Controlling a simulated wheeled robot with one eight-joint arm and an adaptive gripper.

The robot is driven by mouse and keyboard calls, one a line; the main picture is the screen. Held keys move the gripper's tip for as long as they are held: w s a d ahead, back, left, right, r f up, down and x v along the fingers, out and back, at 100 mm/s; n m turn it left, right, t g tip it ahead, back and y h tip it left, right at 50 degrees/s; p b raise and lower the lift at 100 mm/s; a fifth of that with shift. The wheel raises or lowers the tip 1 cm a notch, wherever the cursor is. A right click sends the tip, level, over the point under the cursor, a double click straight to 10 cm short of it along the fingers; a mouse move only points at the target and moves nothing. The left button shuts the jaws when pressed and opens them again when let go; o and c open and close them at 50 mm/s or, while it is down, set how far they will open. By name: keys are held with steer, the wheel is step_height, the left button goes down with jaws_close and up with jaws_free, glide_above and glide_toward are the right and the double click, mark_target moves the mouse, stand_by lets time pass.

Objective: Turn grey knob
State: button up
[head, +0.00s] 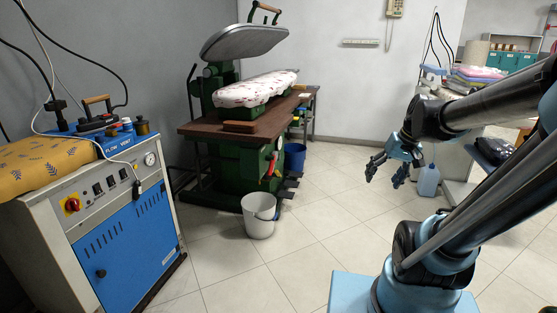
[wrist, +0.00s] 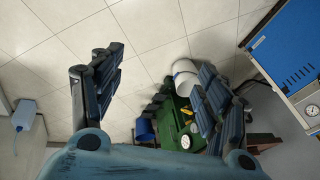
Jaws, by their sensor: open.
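A blue and white steam unit (head: 125,245) stands at the left in the head view. Its sloped panel carries a red knob (head: 72,205) on a yellow plate, several black switches and a round gauge (head: 150,159). A dark round knob (head: 101,273) sits low on its blue door. I cannot single out a clearly grey knob. My gripper (head: 386,174) is open and empty in mid-air at the right, well apart from the unit. In the wrist view, my gripper (wrist: 156,68) has its fingers spread over the floor; part of the steam unit (wrist: 285,45) shows at the upper right.
A green press with a brown table (head: 225,131) stands at the back. A white bucket (head: 258,222) and a blue bucket (head: 295,158) are on the floor by it. An iron (head: 98,120) and yellow cloth (head: 40,166) lie on the unit. The tiled floor in the middle is clear.

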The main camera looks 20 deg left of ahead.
steer(key=w+a+n+y, duration=0.1)
steer(key=w+a+y, duration=0.35)
steer(key=w, duration=0.75)
steer(key=w+a+n+y, duration=0.1)
steer(key=w+a, duration=0.7)
steer(key=w, duration=0.3)
steer(key=w+a+n+y, duration=0.2)
steer(key=w+a, duration=0.5)
steer(key=w, duration=0.5)
steer(key=w+a+f+y, duration=0.4)
steer(key=w+a+f, duration=0.45)
steer(key=w, duration=0.25)
steer(key=w+a+f+n+y, duration=0.1)
steer(key=w+a+f+y, duration=0.15)
steer(key=f, duration=0.45)
steer(key=w+a+f+n+y, duration=0.1)
steer(key=w+a+f, duration=0.15)
steer(key=f, duration=0.45)
steer(key=w+a, duration=0.1)
steer(key=a, duration=1)
steer(key=w+a, duration=0.1)
steer(key=a, duration=0.4)
steer(key=shift+w+a+f, duration=0.15)
steer(key=shift+w, duration=0.15)
steer(key=c, duration=1.1)
